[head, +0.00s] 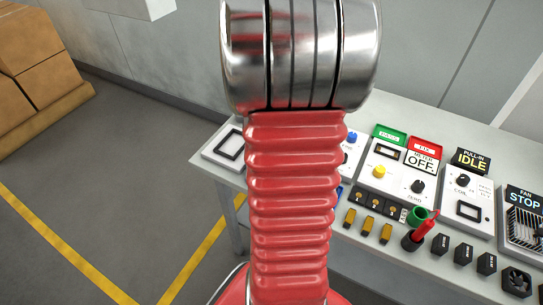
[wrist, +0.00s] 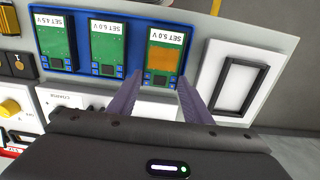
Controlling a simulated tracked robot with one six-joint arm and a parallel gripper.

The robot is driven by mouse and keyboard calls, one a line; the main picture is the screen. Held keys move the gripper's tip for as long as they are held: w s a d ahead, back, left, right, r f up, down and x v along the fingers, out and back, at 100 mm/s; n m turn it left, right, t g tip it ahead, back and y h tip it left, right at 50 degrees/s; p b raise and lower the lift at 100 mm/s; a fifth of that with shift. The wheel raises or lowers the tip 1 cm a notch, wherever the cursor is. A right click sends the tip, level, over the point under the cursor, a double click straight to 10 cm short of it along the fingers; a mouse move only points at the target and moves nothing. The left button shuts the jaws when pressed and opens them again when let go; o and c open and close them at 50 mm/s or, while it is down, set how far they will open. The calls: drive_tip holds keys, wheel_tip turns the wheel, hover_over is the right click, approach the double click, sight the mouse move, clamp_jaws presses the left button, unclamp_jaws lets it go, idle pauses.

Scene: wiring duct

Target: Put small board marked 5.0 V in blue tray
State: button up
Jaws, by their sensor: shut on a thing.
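The small board marked 5.0 V (wrist: 163,57) shows in the wrist view, with a white label, an orange middle and green edges. The label is upside down in this view. The board is at the right end of the blue tray (wrist: 80,77); I cannot tell whether it rests on the tray floor. My gripper (wrist: 160,80) is shut on the near end of this board, one purple-grey finger at each side.
Two more green boards lie in the tray: the middle one (wrist: 108,48) and the left one (wrist: 58,45). A white panel with a black frame (wrist: 238,85) stands right of the tray. In the head view the bench carries a meter unit (head: 397,172) and a red-handled tool (head: 425,226).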

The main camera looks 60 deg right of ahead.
drive_tip(key=shift+f, duration=0.75)
drive_tip(key=shift+f, duration=0.1)
drive_tip(key=o, duration=1)
wheel_tip(320, 180, up, 12)
idle(0.5)
